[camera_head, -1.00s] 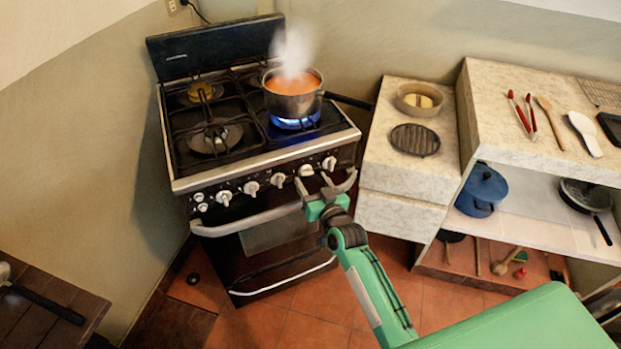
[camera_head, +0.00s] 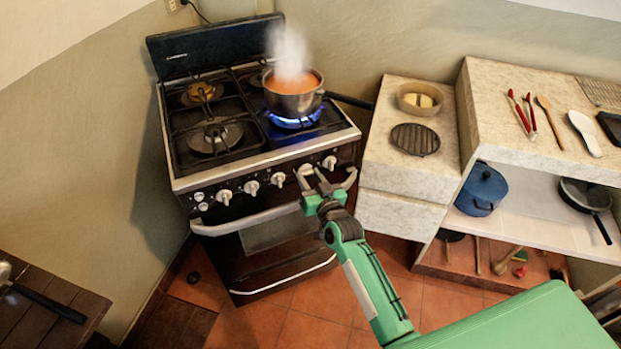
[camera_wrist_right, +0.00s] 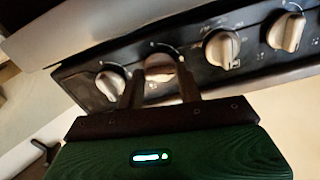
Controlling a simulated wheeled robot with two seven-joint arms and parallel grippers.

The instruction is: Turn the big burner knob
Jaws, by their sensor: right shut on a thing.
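A dark stove (camera_head: 270,150) stands in the corner with a row of pale knobs along its front panel (camera_wrist_right: 195,55). My right gripper (camera_head: 326,176) is at the right part of that panel. In the right wrist view its two dark fingers lie on either side of a round pale burner knob (camera_wrist_right: 160,68), and the gripper is shut on it. The finger tips partly cover the knob, so its exact angle is hard to tell. A pot of orange soup (camera_head: 293,95) steams over a blue flame (camera_head: 296,121) on the front right burner. My left gripper is not in view.
The oven handle (camera_head: 245,221) runs just below the knobs. Neighbouring knobs (camera_wrist_right: 222,48) are close beside the fingers. The pot's handle (camera_head: 350,100) sticks out to the right toward a counter (camera_head: 375,165). Open tiled floor (camera_head: 300,325) lies in front of the stove.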

